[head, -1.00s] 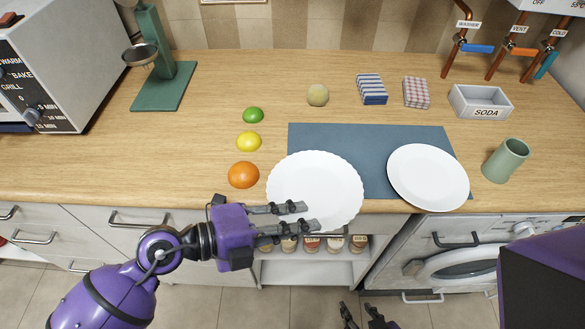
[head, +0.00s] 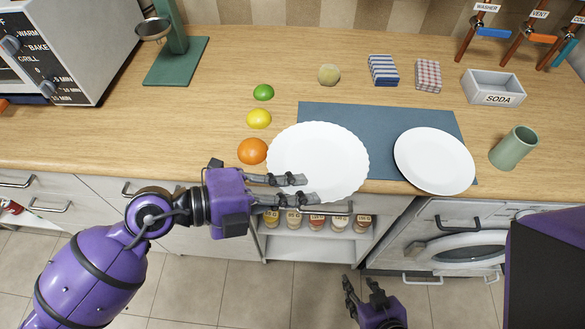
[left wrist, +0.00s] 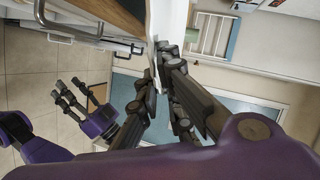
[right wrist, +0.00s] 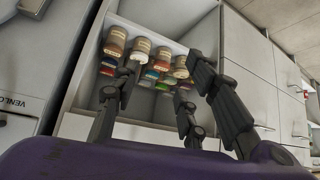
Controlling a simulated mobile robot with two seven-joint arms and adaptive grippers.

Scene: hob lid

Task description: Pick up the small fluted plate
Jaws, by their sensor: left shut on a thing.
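The fluted plate (head: 325,150) is white with a scalloped rim. It lies over the left part of the blue mat, and its front rim reaches past the counter's front edge. My left gripper (head: 301,189) is shut on the plate's front left rim. In the left wrist view, the plate shows nearly edge-on as a white strip (left wrist: 168,22), with the fingertips (left wrist: 163,62) pinching it. I cannot tell whether it is clear of the mat. My right gripper (head: 364,290) is open and empty, low in front of the cabinet; its spread fingers (right wrist: 165,80) show in the right wrist view.
A smooth white plate (head: 434,160) lies on the right of the mat (head: 385,120). An orange (head: 252,151) sits close to the fluted plate's left rim, with a lemon (head: 259,118) and lime (head: 263,92) behind. A green cup (head: 513,148) stands right. Jars (head: 293,219) stand on the shelf below.

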